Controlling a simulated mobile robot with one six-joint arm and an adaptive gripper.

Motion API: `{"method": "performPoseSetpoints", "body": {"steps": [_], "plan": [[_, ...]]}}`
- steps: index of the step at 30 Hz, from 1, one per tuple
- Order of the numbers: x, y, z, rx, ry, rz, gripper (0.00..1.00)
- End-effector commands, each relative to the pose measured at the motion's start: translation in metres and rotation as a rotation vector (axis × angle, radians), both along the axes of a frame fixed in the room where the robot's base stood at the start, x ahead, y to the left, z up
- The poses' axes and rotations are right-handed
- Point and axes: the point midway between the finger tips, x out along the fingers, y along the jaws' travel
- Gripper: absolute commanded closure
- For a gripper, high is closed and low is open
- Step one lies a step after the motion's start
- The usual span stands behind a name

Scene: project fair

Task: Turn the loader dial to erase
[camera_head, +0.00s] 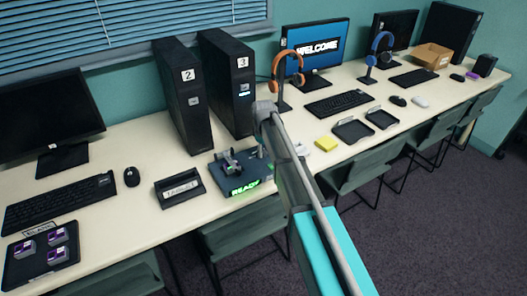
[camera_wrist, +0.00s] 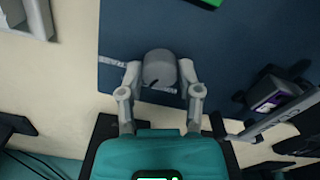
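The loader is a dark blue box with a green lit READY sign (camera_head: 245,188), on the desk in the head view. Its blue top plate (camera_wrist: 225,45) fills much of the wrist view. The loader dial (camera_wrist: 159,67) is a round grey knob with a small dark mark on its near edge. My gripper (camera_wrist: 160,75) has one finger on each side of the dial, and both fingertips appear to touch it. White lettering on the plate beside the dial is partly covered by the fingers.
A dark cartridge with a purple label (camera_wrist: 272,103) sits in the loader beside the dial. A TARGET tray (camera_head: 180,189) stands left of the loader, and a BLANK tray (camera_head: 20,268) with purple-labelled cartridges lies further left. Computer towers (camera_head: 228,85) stand behind it.

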Motion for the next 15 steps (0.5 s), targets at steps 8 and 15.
{"method": "performPoseSetpoints", "body": {"steps": [8, 15], "plan": [[0.0000, 0.0000, -0.0001, 0.000, 0.000, 0.000, 1.00], [-0.0001, -0.0001, -0.0001, 0.000, 0.000, -0.028, 1.00]]}}
